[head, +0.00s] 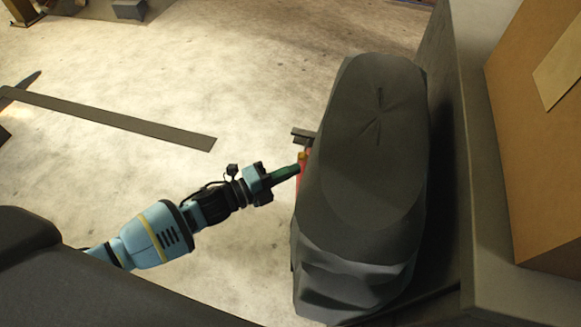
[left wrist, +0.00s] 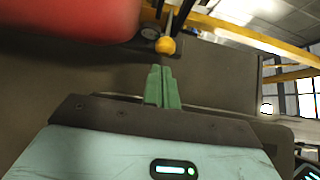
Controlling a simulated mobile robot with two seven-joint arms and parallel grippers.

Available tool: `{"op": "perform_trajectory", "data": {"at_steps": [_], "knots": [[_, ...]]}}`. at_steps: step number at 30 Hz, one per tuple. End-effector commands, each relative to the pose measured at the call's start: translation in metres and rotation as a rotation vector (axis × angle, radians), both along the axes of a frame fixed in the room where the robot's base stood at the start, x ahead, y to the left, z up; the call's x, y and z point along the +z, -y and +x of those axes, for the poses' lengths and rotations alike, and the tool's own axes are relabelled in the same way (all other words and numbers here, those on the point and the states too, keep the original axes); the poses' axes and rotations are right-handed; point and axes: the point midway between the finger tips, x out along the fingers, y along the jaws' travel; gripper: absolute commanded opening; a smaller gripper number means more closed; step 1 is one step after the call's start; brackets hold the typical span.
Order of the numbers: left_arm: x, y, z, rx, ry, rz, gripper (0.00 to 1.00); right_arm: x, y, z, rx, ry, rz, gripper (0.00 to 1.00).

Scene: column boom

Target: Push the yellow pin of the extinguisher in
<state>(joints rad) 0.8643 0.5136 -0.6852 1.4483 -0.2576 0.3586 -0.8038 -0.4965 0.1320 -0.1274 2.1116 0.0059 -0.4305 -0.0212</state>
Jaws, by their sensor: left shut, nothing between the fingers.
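The extinguisher is mostly hidden in the head view; a small red part of its body (head: 301,178) shows behind the edge of a large dark grey shape. In the left wrist view its red body (left wrist: 70,22) fills the top left, blurred and close. The yellow pin (left wrist: 166,46) shows as a round yellow knob just beyond my fingertips; a bit of yellow also shows in the head view (head: 303,155). My left gripper (head: 297,169) has green fingers, shut and empty, pointing at the pin. I cannot tell whether they touch it. My right gripper is not in view.
The large dark grey rounded object (head: 375,140) stands right beside my left gripper. A flat dark strip (head: 110,118) lies on the pale floor at left, which is otherwise open.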

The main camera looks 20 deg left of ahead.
Motion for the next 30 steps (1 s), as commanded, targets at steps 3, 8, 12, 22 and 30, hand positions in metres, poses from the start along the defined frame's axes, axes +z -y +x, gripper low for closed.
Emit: {"op": "perform_trajectory", "data": {"at_steps": [3, 8, 12, 22, 30], "knots": [[0.0, 0.0, 0.008, 0.0, 0.001, 0.0, 0.0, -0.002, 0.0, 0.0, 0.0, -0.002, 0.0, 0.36], [0.0, 0.0, 0.011, 0.0, 0.0, 0.0, 0.0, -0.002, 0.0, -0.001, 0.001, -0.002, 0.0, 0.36], [0.0, 0.0, 0.011, 0.0, 0.0, 0.0, 0.0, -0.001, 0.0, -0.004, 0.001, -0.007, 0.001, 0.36], [-0.001, 0.0, 0.026, 0.0, 0.002, -0.001, 0.0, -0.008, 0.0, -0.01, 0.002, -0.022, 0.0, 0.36], [0.002, -0.001, 0.036, 0.003, 0.002, -0.001, 0.0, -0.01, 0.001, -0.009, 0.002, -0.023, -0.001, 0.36]]}}
